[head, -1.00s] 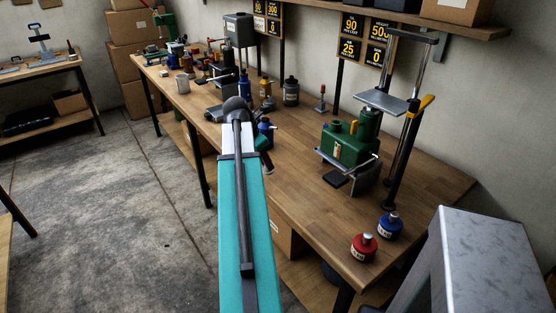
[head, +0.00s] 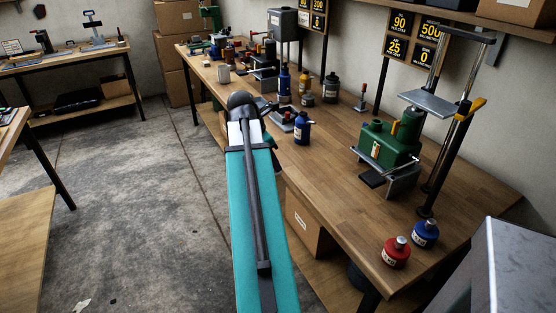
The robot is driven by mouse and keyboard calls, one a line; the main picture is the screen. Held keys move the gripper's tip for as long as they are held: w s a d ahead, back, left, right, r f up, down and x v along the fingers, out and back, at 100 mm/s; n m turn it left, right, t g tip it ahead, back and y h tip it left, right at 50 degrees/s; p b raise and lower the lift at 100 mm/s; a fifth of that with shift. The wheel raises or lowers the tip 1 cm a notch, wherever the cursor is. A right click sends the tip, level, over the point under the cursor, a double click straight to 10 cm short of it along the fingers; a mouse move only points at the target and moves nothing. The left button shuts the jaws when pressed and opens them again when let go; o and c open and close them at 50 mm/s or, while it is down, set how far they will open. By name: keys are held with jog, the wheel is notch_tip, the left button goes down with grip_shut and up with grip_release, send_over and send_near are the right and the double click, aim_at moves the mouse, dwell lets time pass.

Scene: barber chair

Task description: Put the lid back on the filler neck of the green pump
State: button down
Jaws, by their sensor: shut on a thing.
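The green pump (head: 392,147) stands on the right part of the long wooden bench, with a grey metal frame around its base and a small label on its front. Short green stubs (head: 376,124) rise from its top; I cannot tell which is the filler neck or whether it is open. I cannot make out the lid. My teal arm reaches up the middle of the head view to a dark rounded joint. My gripper is hidden beyond that joint, and so is anything in it.
A blue bottle (head: 302,129) stands near the bench's front edge, right of my arm. A red bottle (head: 396,252) and another blue bottle (head: 425,234) stand at the near corner. Bare bench lies between bottle and pump.

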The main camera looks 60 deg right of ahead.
dwell(0.3)
jog(key=shift+w+a, duration=0.1)
jog(key=shift+w, duration=0.2)
jog(key=w+a+f, duration=0.3)
jog(key=w+a, duration=1.8)
jog(key=w, duration=0.2)
jog(key=w+a, duration=0.3)
jog(key=a, duration=0.7)
jog(key=w+a+f, duration=0.1)
jog(key=w+a, duration=0.2)
jog(key=a, duration=0.7)
jog(key=w+a+f, duration=0.1)
jog(key=w+a, duration=0.1)
jog(key=a, duration=0.8)
jog(key=shift+w+a+m, duration=0.3)
jog(key=shift+w, duration=0.1)
jog(key=shift+a, duration=0.1)
